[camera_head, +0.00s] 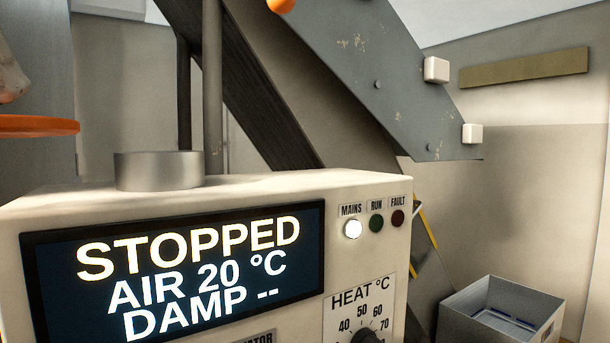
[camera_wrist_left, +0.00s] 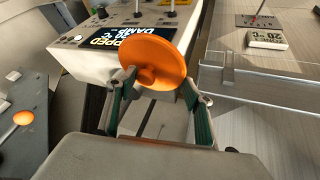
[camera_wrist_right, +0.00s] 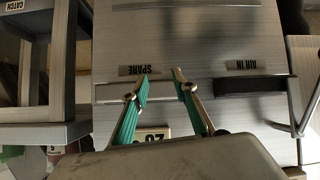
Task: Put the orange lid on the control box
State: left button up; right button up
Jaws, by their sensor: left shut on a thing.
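The orange lid (camera_wrist_left: 165,55) is a round disc with a knob, held in my left gripper (camera_wrist_left: 158,85), with the knob toward the wrist camera. The lid's edge also shows in the head view (camera_head: 35,126), at the far left, left of and higher in the picture than the metal collar (camera_head: 158,174). That collar stands on top of the beige control box (camera_head: 340,235), whose display reads STOPPED. The box also shows in the left wrist view (camera_wrist_left: 75,55), partly hidden by the lid. My right gripper (camera_wrist_right: 159,80) is open and empty, before a panel with SPARE and AIR IN labels.
A grey open crate (camera_head: 545,315) is low at the right. A grey slanted metal beam (camera_head: 400,90) with white blocks rises behind the box. A dial (camera_head: 365,335) and indicator lamps (camera_head: 375,223) are on the box front. The box top around the collar looks clear.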

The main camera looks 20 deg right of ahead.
aim_at(311, 175)
jog(key=l+u, duration=0.2)
jog(key=l, duration=1)
jog(key=l+u, duration=0.25)
jog(key=l, duration=0.95)
